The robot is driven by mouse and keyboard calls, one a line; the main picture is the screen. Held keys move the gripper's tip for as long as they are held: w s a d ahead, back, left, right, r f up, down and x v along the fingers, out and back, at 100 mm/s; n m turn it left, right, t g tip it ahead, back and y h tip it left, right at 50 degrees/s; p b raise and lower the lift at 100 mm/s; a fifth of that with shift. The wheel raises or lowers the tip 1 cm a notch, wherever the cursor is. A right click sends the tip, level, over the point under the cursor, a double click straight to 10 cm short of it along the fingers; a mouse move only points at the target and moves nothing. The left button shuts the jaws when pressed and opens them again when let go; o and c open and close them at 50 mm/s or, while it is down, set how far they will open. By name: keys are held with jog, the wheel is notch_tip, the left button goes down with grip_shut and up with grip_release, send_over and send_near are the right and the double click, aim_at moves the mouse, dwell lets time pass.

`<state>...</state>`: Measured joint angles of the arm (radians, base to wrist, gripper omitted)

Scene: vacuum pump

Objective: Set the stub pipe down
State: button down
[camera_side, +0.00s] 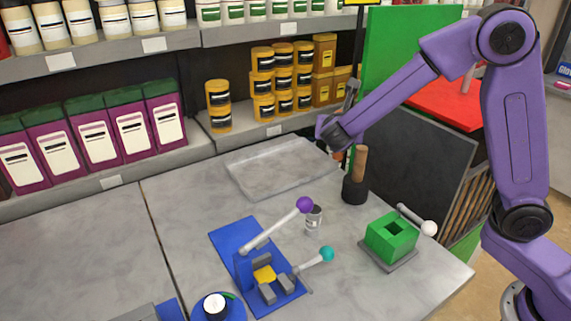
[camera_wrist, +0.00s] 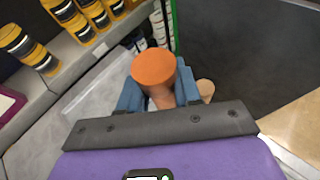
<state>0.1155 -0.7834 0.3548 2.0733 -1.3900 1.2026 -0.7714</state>
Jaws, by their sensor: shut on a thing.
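My gripper (camera_wrist: 160,92) is shut on the stub pipe (camera_wrist: 153,66), which shows in the wrist view as a round orange end on a narrower tan-brown body between the blue fingers. In the side view my gripper (camera_side: 338,147) is above the back right of the worktop, and only a small orange-brown bit of the pipe (camera_side: 338,155) shows. The pipe's lower end is hidden, and I cannot tell its height above the worktop. A clear flat tray (camera_side: 275,185) lies to the left of my gripper.
A brown handle in a black cup (camera_side: 354,190) stands close to my gripper. A green block (camera_side: 391,238), a blue fixture with purple- and teal-knobbed levers (camera_side: 240,272) and a small metal cup (camera_side: 313,219) are nearer the front. Shelves line the back.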

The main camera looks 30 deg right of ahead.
jog(key=shift+w+a+f, duration=0.2)
jog(key=shift+w+f, duration=1.95)
jog(key=shift+w, duration=0.15)
jog(key=shift+w+a+f, duration=0.25)
jog(key=shift+w+f, duration=1.85)
jog(key=shift+w, duration=0.15)
jog(key=shift+w+a+f, duration=0.2)
jog(key=shift+w+f, duration=1.95)
jog(key=shift+w, duration=0.15)
jog(key=shift+f, duration=0.2)
jog(key=c, duration=0.8)
grip_release()
jog(key=shift+r, duration=0.1)
